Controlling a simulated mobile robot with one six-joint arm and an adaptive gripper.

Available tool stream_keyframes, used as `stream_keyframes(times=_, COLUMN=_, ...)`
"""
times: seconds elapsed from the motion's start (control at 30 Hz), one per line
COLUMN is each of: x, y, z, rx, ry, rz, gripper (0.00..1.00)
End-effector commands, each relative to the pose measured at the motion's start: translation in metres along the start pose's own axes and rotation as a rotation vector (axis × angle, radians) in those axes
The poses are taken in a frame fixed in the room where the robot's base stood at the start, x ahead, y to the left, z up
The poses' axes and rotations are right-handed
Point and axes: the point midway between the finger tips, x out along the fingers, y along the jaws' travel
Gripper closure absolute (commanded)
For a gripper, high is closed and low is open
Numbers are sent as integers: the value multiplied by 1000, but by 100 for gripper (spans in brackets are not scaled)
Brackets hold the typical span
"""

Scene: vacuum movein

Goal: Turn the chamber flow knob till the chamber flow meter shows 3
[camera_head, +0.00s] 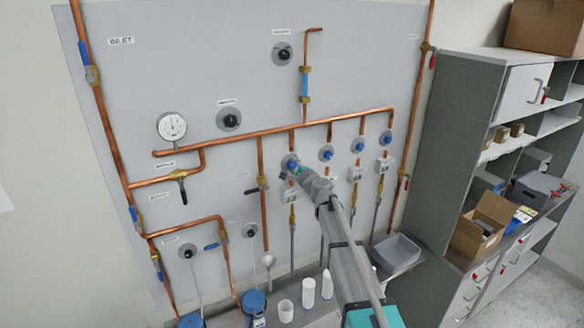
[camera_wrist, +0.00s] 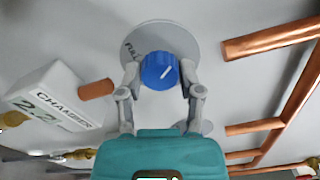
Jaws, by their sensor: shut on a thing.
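The chamber flow knob is a blue round knob (camera_wrist: 158,68) with a white pointer line, on a grey disc (camera_wrist: 150,35) marked FULL. The line slants toward the upper right in the wrist view. My gripper (camera_wrist: 160,76) is shut on the knob, one finger on each side. In the head view my gripper (camera_head: 300,170) reaches the leftmost of the row of blue knobs and partly covers it. The white chamber flow meter (camera_wrist: 50,100), labelled CHAMBER, shows a reading that looks like 2.2; its last digit is hard to read.
Similar blue knobs (camera_head: 326,153) with white meters (camera_head: 356,173) sit to the right along a copper pipe (camera_head: 340,118). A pressure gauge (camera_head: 172,127) is at the left. A counter with white bottles (camera_head: 308,292) and a grey tray (camera_head: 396,252) lies below. Shelves stand at the right.

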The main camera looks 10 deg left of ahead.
Motion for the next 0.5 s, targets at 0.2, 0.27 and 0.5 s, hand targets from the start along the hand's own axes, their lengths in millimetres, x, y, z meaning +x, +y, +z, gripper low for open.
stream_keyframes(times=0.2, x=-4, y=3, z=3, rx=-212, ry=-6, rz=4, gripper=100)
stream_keyframes(times=0.27, x=-4, y=3, z=3, rx=-269, ry=-6, rz=4, gripper=100)
stream_keyframes(times=0.5, x=-4, y=3, z=3, rx=-497, ry=-7, rz=3, gripper=100)
